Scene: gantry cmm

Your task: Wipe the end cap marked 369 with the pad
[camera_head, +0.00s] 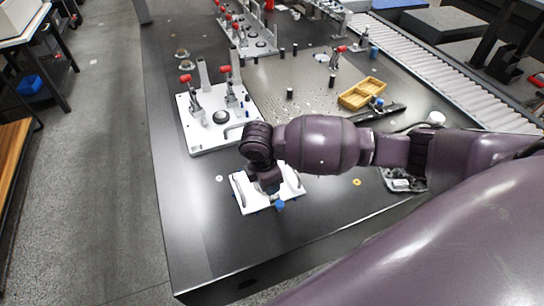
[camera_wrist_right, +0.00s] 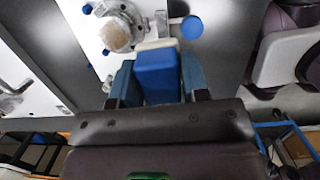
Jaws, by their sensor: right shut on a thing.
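My right gripper (camera_head: 271,190) is over a small white fixture plate (camera_head: 245,196) near the front of the dark table. In the right wrist view its two fingers (camera_wrist_right: 158,80) are shut on a blue block with a pale lower edge, which looks like the pad (camera_wrist_right: 156,66). Just ahead of the pad is a round metal part with a tan top (camera_wrist_right: 116,30) on the white plate (camera_wrist_right: 88,32), possibly an end cap. I cannot tell whether the pad touches it. No 369 marking is legible. My left gripper is not in view.
A white fixture with red-handled clamps (camera_head: 196,135) stands behind the plate. A yellow divided tray (camera_head: 362,93) is at back right. Blue knobs, one at the plate's front (camera_head: 280,205), stand close to the gripper. The table's front left is clear.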

